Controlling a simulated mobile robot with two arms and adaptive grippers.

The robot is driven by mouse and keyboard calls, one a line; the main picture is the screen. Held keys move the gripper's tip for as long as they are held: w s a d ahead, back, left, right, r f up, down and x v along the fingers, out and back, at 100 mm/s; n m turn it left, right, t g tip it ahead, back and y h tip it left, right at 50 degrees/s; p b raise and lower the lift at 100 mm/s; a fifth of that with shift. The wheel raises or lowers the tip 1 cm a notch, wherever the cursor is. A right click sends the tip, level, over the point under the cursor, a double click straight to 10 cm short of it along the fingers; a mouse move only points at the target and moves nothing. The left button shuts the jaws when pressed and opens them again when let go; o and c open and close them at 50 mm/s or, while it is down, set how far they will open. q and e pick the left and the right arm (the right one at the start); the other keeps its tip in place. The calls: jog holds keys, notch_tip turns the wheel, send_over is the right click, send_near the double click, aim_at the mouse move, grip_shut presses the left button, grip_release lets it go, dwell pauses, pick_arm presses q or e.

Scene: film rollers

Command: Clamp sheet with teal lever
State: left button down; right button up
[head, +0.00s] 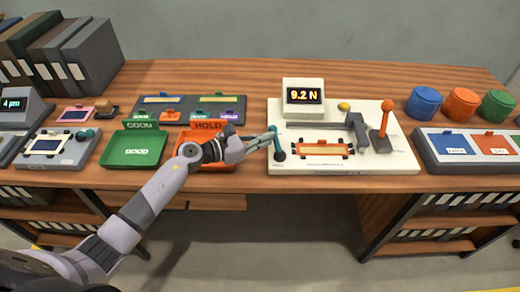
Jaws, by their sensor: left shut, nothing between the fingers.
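The teal lever (280,155) stands at the left edge of the white test base (390,160). My left gripper (272,138) is shut and empty, with its fingertips at the lever's upper part; I cannot tell whether they touch it. My right gripper is not in view.
The base also carries a display (304,96) reading 9.2 N, a grey arm (357,128) and an upright orange lever (385,118). A green GOOD tray (132,152) and an orange HOLD tray (208,130) stand left. Blue, orange and green pots stand at right.

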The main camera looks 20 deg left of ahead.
pick_arm(q)
jog(key=shift+w+d+b, duration=0.2)
jog(key=shift+w+b, duration=0.2)
jog(key=shift+w, duration=0.15)
jog(key=shift+r, duration=0.1)
